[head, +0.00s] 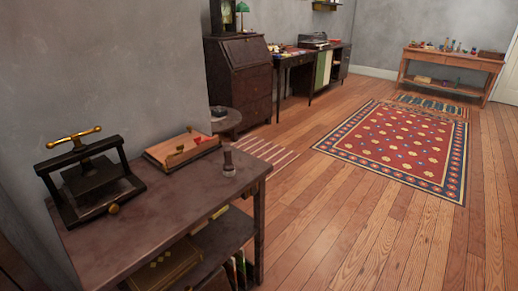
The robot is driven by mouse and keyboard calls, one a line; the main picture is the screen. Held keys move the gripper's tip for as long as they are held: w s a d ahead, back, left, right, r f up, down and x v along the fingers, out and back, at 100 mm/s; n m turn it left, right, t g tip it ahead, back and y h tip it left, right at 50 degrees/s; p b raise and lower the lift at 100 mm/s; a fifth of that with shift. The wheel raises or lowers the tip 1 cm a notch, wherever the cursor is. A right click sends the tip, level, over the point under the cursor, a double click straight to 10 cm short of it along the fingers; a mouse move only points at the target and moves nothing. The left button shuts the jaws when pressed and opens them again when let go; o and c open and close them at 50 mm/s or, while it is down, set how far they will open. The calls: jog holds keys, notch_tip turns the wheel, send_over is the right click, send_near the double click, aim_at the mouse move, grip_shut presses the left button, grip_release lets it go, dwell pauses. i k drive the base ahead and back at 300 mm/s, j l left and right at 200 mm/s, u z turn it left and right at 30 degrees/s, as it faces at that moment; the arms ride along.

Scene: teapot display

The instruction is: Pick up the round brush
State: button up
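A small upright thing (228,162) with a dark round body and a paler base stands near the right corner of the dark wooden table (165,218) in the head view. It may be the round brush, but it is too small to be sure. It stands apart from the wooden tray (160,163) to its left. My gripper is not in view.
A black press with a brass handle (75,140) stands on the table's left side. Books lie on its lower shelf. Beyond are a small round table (228,119), a dark bureau (236,82), a red rug (400,142) and a far workbench (452,60).

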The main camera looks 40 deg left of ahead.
aim_at(229, 167)
jog(key=i, duration=1.7)
jog(key=i+l+u, duration=0.1)
jog(key=i+u, duration=0.3)
jog(key=i+l+u, duration=0.35)
jog(key=i, duration=0.25)
jog(key=i+j, duration=0.05)
